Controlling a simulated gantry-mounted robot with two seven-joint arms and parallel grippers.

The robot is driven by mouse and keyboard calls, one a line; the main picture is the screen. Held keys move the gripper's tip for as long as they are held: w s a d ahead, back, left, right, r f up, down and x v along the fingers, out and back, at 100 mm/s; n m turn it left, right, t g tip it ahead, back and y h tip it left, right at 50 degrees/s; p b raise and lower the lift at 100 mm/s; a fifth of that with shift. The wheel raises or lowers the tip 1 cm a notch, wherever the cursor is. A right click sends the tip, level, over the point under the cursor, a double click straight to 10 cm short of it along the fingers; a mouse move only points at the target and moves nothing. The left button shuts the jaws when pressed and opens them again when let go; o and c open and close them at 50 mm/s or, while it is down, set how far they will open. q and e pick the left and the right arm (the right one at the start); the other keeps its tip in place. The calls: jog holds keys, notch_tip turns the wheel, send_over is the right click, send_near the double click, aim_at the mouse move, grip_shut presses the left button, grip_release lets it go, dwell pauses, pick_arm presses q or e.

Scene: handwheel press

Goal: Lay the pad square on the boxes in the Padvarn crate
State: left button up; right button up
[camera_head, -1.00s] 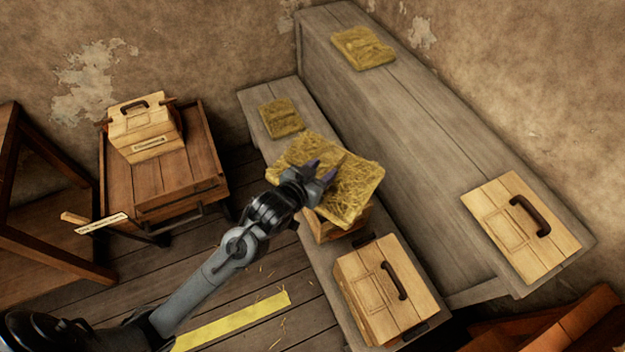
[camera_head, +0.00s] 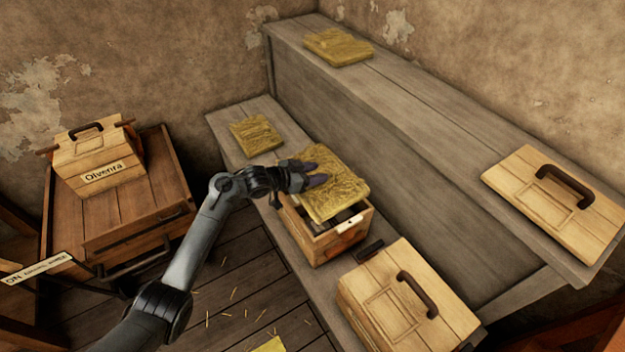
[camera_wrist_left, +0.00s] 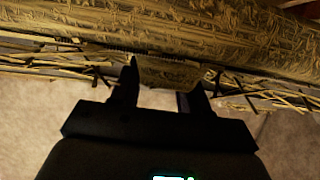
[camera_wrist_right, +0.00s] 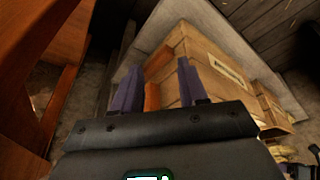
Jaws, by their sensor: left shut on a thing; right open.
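A straw pad (camera_head: 345,192) is gripped at its left edge by my left gripper (camera_head: 312,180). The pad lies over an open wooden crate (camera_head: 345,243) on the low bench, covering the crate's back part. Dark contents (camera_head: 345,218) show between the pad's front edge and the crate's near wall. I cannot tell whether the pad touches them. The crate's name is not readable. In the left wrist view the pad (camera_wrist_left: 170,73) is between the fingers. My right gripper (camera_wrist_right: 155,88) shows only in its own wrist view, open and empty, above a labelled wooden crate (camera_wrist_right: 205,55).
A lidded crate (camera_head: 405,300) stands on the bench just in front of the open one. Another straw pad (camera_head: 255,135) lies behind it. A pad (camera_head: 338,46) and a lid (camera_head: 550,195) lie on the high shelf. A crate marked Olvenra (camera_head: 95,160) sits on a cart at left.

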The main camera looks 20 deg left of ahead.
pick_arm(q)
jog(key=shift+w+f+b, duration=0.15)
jog(key=shift+f+b, duration=0.25)
jog(key=shift+f, duration=0.1)
notch_tip(320, 180, down, 10)
jog(key=b, duration=0.9)
jog(key=shift+f, duration=0.15)
jog(key=shift+f, duration=0.1)
dwell(0.7)
jog(key=o, duration=1.3)
jog(key=shift+f, duration=0.1)
jog(key=shift+a, duration=0.1)
